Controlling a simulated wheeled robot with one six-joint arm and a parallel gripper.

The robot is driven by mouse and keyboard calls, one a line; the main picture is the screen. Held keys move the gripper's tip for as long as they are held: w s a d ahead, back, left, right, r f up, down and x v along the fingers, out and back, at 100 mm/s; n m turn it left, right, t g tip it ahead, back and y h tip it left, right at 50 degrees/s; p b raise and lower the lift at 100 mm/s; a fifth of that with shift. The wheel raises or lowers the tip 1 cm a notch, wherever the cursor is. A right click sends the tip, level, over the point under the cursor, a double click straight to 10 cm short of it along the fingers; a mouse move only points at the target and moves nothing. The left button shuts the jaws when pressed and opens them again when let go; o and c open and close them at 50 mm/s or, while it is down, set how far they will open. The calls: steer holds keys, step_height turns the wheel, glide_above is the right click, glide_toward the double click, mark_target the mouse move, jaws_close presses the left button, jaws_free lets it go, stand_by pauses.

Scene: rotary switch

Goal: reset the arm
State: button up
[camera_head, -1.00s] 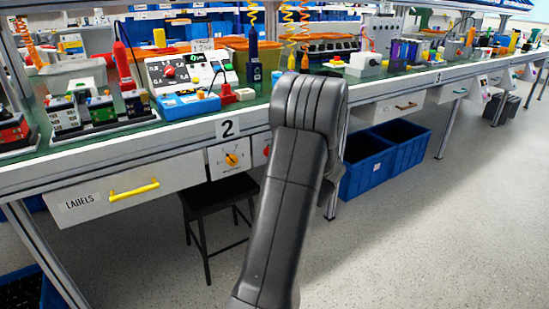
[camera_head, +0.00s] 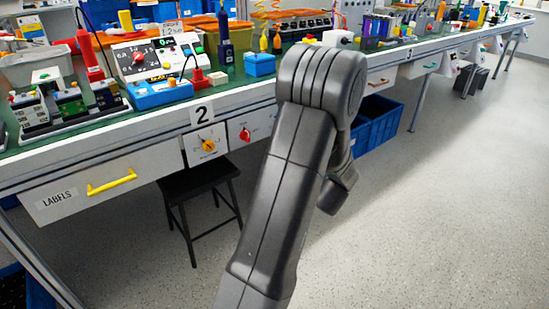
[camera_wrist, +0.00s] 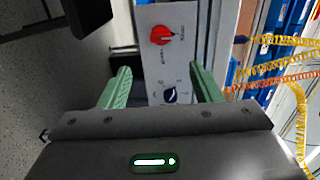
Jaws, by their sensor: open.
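My gripper (camera_wrist: 162,88) shows in the wrist view with its two green fingers spread apart and nothing between them. Beyond the fingertips is a white switch panel with a red rotary knob (camera_wrist: 162,35) and a dark knob (camera_wrist: 170,96) lower down. In the head view my arm is raised across the middle and hides my gripper. There, a panel with an orange-yellow rotary knob (camera_head: 208,145) sits under the bench edge below the label 2. A red rotary knob (camera_head: 245,134) sits on the panel to its right.
The long workbench (camera_head: 110,137) carries several instruments and containers. A white drawer with a yellow handle (camera_head: 112,182) is at left. A black stool (camera_head: 200,182) stands under the bench. Blue bins (camera_head: 378,120) stand right of my arm. The floor (camera_head: 440,220) at right is clear.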

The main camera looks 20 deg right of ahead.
mark_target(248, 138)
steer(key=shift+w, duration=0.1)
steer(key=b+x, duration=0.3)
steer(key=x, duration=1)
steer(key=shift+w+a, duration=0.1)
steer(key=shift+w, duration=0.25)
steer(key=shift+s, duration=0.15)
